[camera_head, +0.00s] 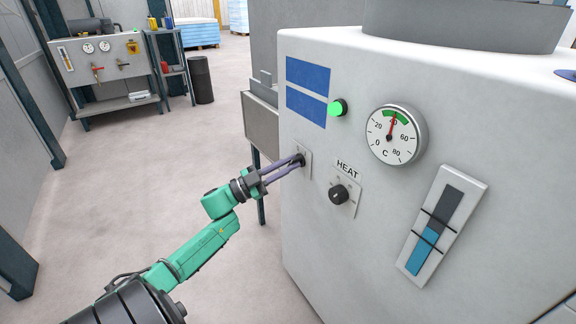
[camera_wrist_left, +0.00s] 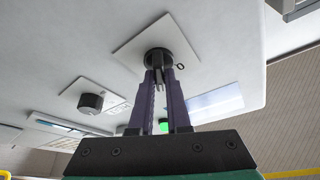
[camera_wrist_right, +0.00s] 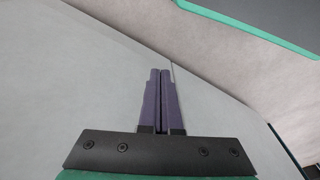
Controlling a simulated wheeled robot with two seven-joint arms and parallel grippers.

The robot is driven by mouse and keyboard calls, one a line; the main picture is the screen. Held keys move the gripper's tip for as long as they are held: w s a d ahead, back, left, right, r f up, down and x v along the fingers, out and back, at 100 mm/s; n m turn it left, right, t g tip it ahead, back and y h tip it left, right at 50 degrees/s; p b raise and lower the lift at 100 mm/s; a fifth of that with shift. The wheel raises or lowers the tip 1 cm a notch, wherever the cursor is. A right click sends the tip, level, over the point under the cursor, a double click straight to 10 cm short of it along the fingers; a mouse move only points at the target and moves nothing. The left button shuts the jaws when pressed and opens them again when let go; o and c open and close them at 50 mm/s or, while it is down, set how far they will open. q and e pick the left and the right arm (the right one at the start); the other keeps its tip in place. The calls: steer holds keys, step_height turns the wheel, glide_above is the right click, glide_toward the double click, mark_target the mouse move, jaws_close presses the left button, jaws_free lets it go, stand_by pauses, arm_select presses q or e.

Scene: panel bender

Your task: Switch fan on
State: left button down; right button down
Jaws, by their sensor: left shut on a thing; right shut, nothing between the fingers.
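A dark round knob or switch (camera_wrist_left: 158,60) sits on a small white plate (camera_wrist_left: 128,44) on the machine's white front. My left gripper (camera_head: 299,161) reaches it from the left, and its fingers are shut on it; this also shows in the left wrist view (camera_wrist_left: 161,72). In the head view the fingers hide most of this switch, and its label cannot be read. A green lamp (camera_head: 336,107) is lit above it. My right gripper (camera_wrist_right: 161,72) is shut and empty, seen only in the right wrist view, in front of a plain pale surface.
A dark knob marked HEAT (camera_head: 338,194) is just right of my left fingers. A round temperature gauge (camera_head: 393,135) reads near the green band. A blue level indicator (camera_head: 442,226) is further right. A workbench (camera_head: 100,72) and a black bin (camera_head: 201,79) stand far back; the floor on the left is clear.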

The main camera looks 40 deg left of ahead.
arm_select(q)
steer(key=c, duration=0.9)
jaws_free()
steer(key=v, duration=1.4)
steer(key=shift+s+f+p, duration=0.15)
steer(key=shift+s+p, duration=0.1)
steer(key=shift+p, duration=0.1)
arm_select(e)
steer(key=shift+d+f, duration=0.1)
steer(key=shift+f, duration=0.8)
arm_select(q)
steer(key=shift+f, duration=0.1)
arm_select(e)
steer(key=shift+s, duration=0.15)
